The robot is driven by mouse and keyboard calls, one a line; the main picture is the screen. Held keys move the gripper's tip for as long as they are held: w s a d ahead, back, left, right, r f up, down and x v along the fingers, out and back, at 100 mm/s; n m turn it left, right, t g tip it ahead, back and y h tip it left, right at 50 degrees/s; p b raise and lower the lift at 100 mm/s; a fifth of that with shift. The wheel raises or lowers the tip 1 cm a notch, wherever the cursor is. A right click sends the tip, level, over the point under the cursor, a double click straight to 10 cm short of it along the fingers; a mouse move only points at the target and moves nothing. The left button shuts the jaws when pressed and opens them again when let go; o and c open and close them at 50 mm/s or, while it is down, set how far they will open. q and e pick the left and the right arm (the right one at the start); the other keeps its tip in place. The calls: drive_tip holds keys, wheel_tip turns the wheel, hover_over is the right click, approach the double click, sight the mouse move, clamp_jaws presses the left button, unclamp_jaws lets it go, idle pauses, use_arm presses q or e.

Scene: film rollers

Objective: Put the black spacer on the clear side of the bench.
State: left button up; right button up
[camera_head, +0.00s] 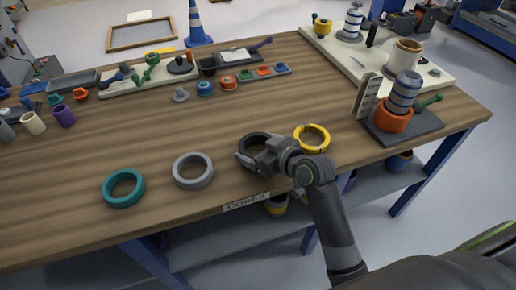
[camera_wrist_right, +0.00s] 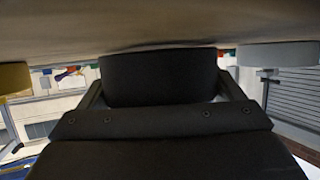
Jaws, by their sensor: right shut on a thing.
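The black spacer (camera_head: 252,138) is a thick ring on the wooden bench (camera_head: 150,150), between a grey ring and a yellow ring near the front edge. My right gripper (camera_head: 260,153) reaches over the front edge and is shut on the black spacer, covering its near right part. In the right wrist view the black spacer (camera_wrist_right: 158,75) sits between the two fingers, against or very close to the bench surface. My left gripper is not in view.
A grey ring (camera_head: 193,171) and a teal ring (camera_head: 123,188) lie to the left. A yellow ring (camera_head: 312,138) lies close on the right. A dark stand with an orange ring (camera_head: 393,117) is farther right. Small parts and trays crowd the back. The bench's middle is bare.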

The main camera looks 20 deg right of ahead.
drive_tip(key=shift+f, duration=0.2)
drive_tip(key=o, duration=0.9)
drive_tip(key=shift+r, duration=0.1)
drive_tip(key=shift+s+r, duration=0.1)
drive_tip(key=shift+r, duration=0.05)
drive_tip(key=shift+s+d+r, duration=0.1)
drive_tip(key=shift+s+d, duration=0.1)
drive_tip(key=shift+s, duration=0.1)
drive_tip(key=v, duration=1.1)
drive_tip(key=shift+p, duration=0.35)
drive_tip(key=shift+s, duration=0.1)
